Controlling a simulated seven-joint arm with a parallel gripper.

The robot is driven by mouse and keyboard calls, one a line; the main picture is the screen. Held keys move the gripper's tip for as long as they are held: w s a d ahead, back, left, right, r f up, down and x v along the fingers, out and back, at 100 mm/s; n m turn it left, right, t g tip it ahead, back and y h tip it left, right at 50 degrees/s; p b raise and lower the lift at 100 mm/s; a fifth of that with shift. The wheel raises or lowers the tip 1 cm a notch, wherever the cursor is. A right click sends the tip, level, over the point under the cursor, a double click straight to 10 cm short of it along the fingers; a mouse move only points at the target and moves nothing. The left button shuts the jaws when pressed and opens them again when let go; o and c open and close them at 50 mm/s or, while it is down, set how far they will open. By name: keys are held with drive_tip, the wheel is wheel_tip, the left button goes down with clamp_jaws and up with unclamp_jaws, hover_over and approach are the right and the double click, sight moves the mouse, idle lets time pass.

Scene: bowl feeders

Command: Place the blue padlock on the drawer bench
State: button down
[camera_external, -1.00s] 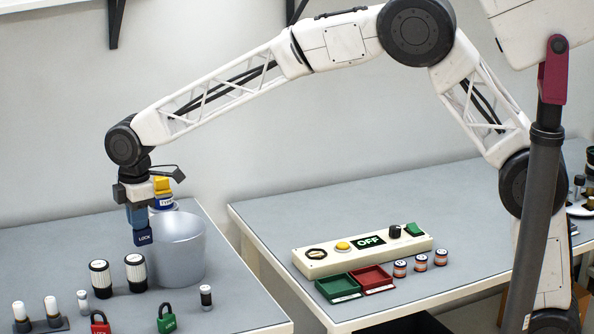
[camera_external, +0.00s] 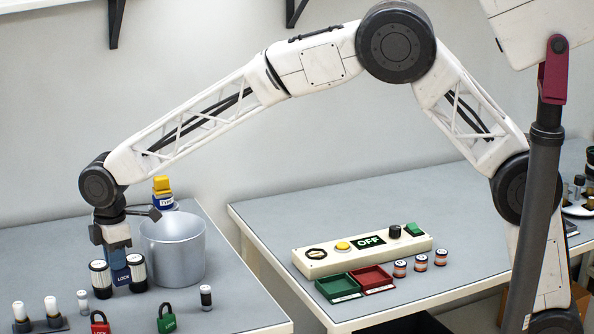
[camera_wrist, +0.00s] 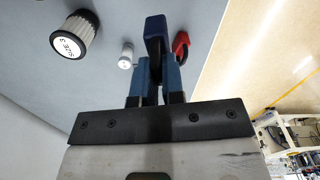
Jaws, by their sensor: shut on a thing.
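My gripper (camera_external: 119,255) is shut on the blue padlock (camera_external: 122,278) and points down over the left bench. The padlock shows between two black-and-white cylinders, partly hidden by them, with its "LOCK" label facing the camera. I cannot tell whether it touches the bench top. In the wrist view the blue padlock (camera_wrist: 155,32) is at the tips of the blue fingers (camera_wrist: 157,82). The left bench (camera_external: 235,305) and the right bench (camera_external: 275,217) both have grey tops; no drawers are clearly visible, so I cannot tell which is the drawer bench.
A silver pot (camera_external: 177,255) stands right of my gripper. Two ribbed cylinders (camera_external: 99,281) (camera_external: 136,274) flank the padlock. A red padlock (camera_external: 100,324) and green padlock (camera_external: 166,320) are at the front. The right bench holds a control panel (camera_external: 330,255) and small trays (camera_external: 338,289).

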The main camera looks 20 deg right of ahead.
sight(119, 285)
drive_tip(key=shift+f, duration=2.5)
drive_tip(key=shift+f, duration=0.1)
drive_tip(key=shift+f, duration=2.4)
drive_tip(key=shift+f, duration=0.1)
drive_tip(key=c, duration=1.2)
unclamp_jaws()
wheel_tip(119, 285, up, 12)
drive_tip(key=shift+r, duration=0.1)
